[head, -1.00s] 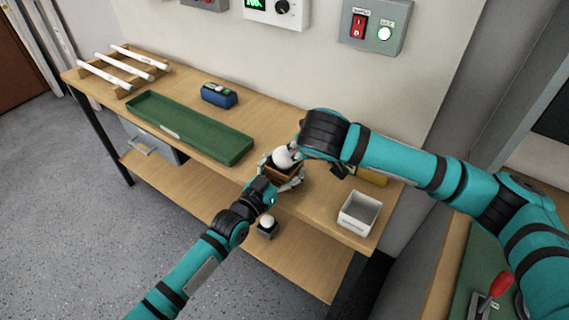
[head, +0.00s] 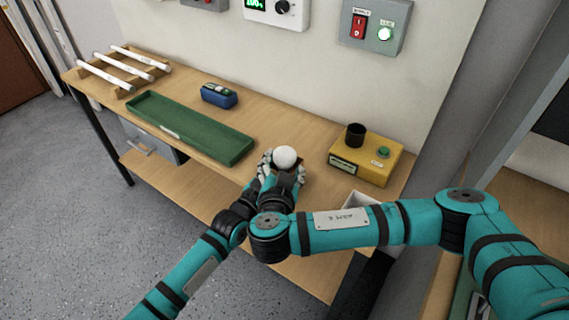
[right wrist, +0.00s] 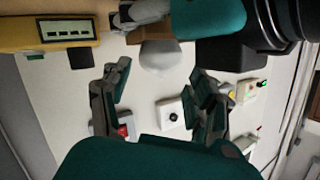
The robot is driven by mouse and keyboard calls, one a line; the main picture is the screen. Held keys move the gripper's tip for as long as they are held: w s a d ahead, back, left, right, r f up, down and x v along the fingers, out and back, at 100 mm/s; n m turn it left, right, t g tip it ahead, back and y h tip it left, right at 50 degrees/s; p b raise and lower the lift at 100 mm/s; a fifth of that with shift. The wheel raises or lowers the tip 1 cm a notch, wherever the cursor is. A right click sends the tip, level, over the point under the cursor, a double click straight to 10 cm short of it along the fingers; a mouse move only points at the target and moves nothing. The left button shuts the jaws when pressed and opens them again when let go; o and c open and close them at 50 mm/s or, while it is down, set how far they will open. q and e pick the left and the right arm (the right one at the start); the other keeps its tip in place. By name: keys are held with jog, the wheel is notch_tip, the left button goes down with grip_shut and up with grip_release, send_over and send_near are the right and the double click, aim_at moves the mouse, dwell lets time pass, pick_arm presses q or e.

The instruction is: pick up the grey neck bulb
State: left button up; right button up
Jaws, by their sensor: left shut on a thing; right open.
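A white round bulb (head: 284,157) sits on a small brown block, which my left gripper (head: 268,168) holds above the bench's front edge. In the right wrist view the bulb (right wrist: 161,56) shows as a pale grey dome below the brown block (right wrist: 160,29), with grey fingers of the left gripper (right wrist: 142,13) around the block. The bulb's neck is hidden, so I cannot tell its colour. My right gripper (right wrist: 160,80) is open, its fingers apart on either side of the bulb's rounded end and not visibly touching it. In the head view my right arm hides much of it.
A yellow tester box (head: 367,158) with a black socket stands right on the bench. A green tray (head: 190,127), a blue device (head: 219,95) and a rack of white tubes (head: 122,72) are to the left. A white box (head: 360,199) is partly behind my right arm. Control boxes hang on the wall.

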aim_at(284, 162)
jog(key=shift+x, duration=3)
jog(key=shift+f, duration=0.2)
jog(key=c, duration=1.2)
notch_tip(284, 162, up, 10)
jog(key=shift+r, duration=0.1)
pick_arm(q)
jog(key=o, duration=1.2)
jog(key=shift+c, duration=0.2)
jog(key=v, duration=1.2)
pick_arm(e)
jog(key=shift+s, duration=0.1)
